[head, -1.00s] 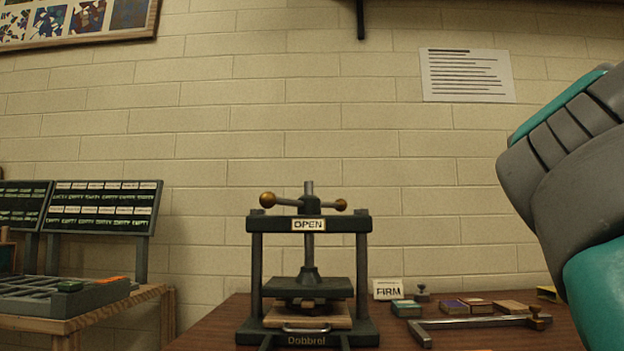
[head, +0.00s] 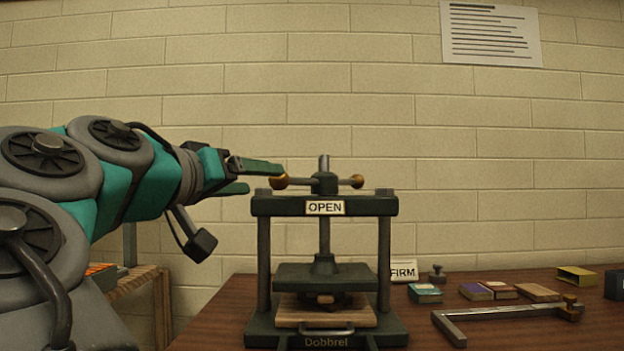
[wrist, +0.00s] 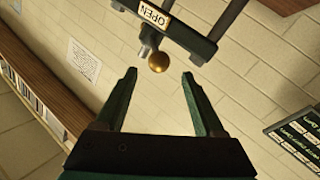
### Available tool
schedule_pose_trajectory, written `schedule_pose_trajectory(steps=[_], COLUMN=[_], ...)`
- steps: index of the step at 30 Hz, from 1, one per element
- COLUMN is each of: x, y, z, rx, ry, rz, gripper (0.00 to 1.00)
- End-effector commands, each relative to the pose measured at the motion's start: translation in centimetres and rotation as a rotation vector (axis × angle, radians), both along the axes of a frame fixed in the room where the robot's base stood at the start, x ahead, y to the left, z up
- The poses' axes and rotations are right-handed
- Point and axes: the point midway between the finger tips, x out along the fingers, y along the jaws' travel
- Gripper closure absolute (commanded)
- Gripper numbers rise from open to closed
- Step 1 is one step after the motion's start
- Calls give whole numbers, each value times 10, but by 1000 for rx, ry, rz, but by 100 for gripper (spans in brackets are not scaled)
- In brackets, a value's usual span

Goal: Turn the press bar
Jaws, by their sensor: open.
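The press (head: 262,258) stands upright on the brown table in the head view, with an "OPEN" label (head: 325,208) on its top beam. The press bar (head: 340,181) runs across the screw above the beam, with a brass ball (head: 279,182) at its left end and another (head: 357,181) at its right. My gripper (head: 262,178) is open just left of the left ball. In the wrist view the ball (wrist: 158,62) lies beyond the gap between the fingertips of my gripper (wrist: 159,74). I cannot tell whether a finger touches it. A wooden board (head: 325,316) lies under the raised platen (head: 300,277).
A "FIRM" card (head: 403,271), a small stamp (head: 437,273), several small boxes or blocks (head: 476,292) and a metal frame-like tool (head: 490,311) lie on the table (head: 230,318) right of the press. A wooden stand (head: 140,283) is at left. The wall is behind.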

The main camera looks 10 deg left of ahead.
Motion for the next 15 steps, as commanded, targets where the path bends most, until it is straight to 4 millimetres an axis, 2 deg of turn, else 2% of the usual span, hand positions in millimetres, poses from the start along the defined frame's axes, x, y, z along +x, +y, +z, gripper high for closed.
schedule_pose_trajectory(steps=[12, 15], x=[58, 66], y=[-14, -16], z=[0, 0], rx=[0, 0], ry=[2, 2], rz=[-1, -1], gripper=[29, 29])
